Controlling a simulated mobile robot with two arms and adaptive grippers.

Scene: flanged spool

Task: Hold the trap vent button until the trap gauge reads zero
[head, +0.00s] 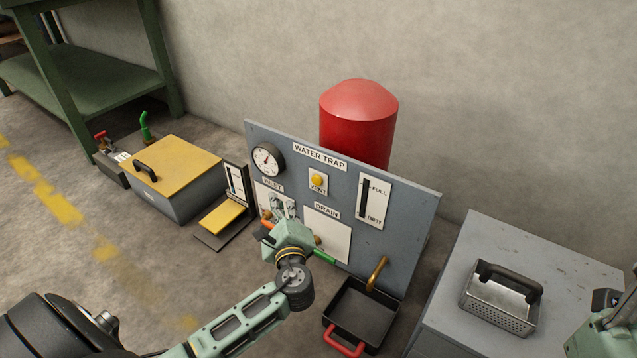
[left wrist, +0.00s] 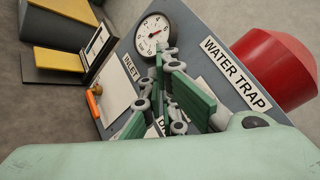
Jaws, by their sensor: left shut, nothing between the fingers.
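The grey water trap panel (head: 405,205) stands upright near the wall. Its round white trap gauge (head: 267,159) is at the upper left and also shows in the left wrist view (left wrist: 153,33); I cannot read its value. The yellow vent button (head: 317,180) sits right of the gauge, above the VENT label. My left gripper (head: 283,205) is shut and empty in front of the panel, below and left of the button. In the left wrist view its fingers (left wrist: 168,95) cover the button's area. Part of my right gripper (head: 608,305) shows at the right edge, its fingers unclear.
A red tank (head: 358,120) stands behind the panel. A black tray with a red handle (head: 343,340) lies below the brass drain spout (head: 377,272). A grey cabinet (head: 590,275) carrying a metal basket (head: 500,300) is at the right. A yellow-lidded box (head: 175,165) stands at the left.

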